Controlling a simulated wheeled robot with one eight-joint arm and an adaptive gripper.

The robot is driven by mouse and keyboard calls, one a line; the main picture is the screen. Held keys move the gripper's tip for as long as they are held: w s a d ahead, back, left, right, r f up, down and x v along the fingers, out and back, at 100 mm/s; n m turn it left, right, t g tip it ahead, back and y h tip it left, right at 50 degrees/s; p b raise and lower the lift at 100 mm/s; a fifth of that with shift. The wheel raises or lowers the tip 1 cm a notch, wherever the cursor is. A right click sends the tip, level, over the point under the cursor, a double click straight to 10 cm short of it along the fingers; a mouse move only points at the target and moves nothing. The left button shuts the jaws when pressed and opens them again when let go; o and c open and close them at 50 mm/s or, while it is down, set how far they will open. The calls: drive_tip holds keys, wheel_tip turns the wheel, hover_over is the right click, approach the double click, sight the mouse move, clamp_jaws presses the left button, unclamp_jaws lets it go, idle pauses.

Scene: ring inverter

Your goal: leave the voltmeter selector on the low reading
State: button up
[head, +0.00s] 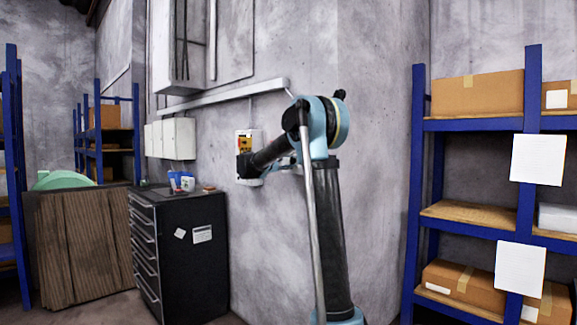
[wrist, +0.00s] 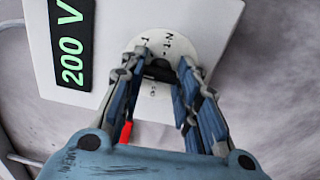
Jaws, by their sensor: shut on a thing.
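The voltmeter is a white box (wrist: 120,25) on the wall with a black display (wrist: 72,45) reading "200 V" in green, tilted in the wrist view. To its right is a round white selector plate (wrist: 172,43) with small dark lettering, only partly legible. My gripper (wrist: 160,68) has its two fingers on either side of the black selector knob (wrist: 158,60) and is shut on it. The fingers hide part of the plate and the knob's pointing direction. In the head view my gripper (head: 244,165) is at the white wall unit (head: 255,136), covering much of it.
A small red part (wrist: 126,132) shows beside the left finger. A black drawer cabinet (head: 180,250) with small items on top stands left of the wall unit. Blue shelving (head: 417,190) with boxes stands at right. Grey wall conduit (head: 225,97) runs above the unit.

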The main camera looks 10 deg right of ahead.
drive_tip(key=shift+f, duration=0.15)
drive_tip(key=o, duration=1.1)
drive_tip(key=shift+c, duration=0.2)
drive_tip(key=shift+a, duration=0.1)
drive_tip(key=v, duration=1.1)
drive_tip(key=shift+s+a, duration=0.2)
drive_tip(key=shift+a, duration=0.15)
drive_tip(key=s+a+m, duration=0.2)
drive_tip(key=s+a, duration=0.1)
drive_tip(key=a, duration=0.1)
drive_tip(key=x, duration=1.7)
